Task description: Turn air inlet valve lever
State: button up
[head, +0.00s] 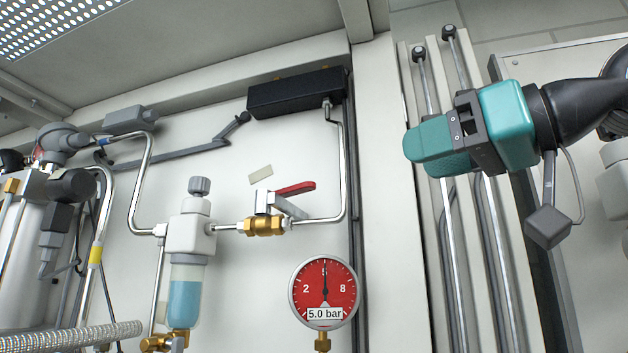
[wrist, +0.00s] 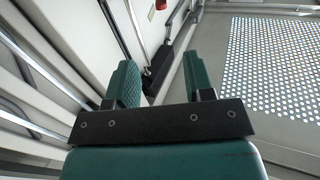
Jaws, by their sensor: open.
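The air inlet valve has a red lever (head: 295,188) on a brass body (head: 264,226), set in a horizontal pipe on the pale panel in the head view. The lever points right and slightly up, at a small angle to the pipe. My gripper (head: 413,148) is teal and black, to the right of the valve and apart from it. In the wrist view, its two teal fingers (wrist: 163,75) are spread with nothing between them. A small red patch at that view's top edge is too small to identify.
A red gauge (head: 323,291) reading 5.0 bar is below the valve. A filter with a blue bowl (head: 185,295) stands left of it. A black box (head: 297,92) is above. A pale upright post (head: 390,200) stands between valve and gripper; vertical rods are behind the gripper.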

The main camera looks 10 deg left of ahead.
aim_at(314, 186)
jog(key=p+x, duration=0.7)
jog(key=x, duration=1)
jog(key=shift+a+r, duration=0.15)
grip_shut()
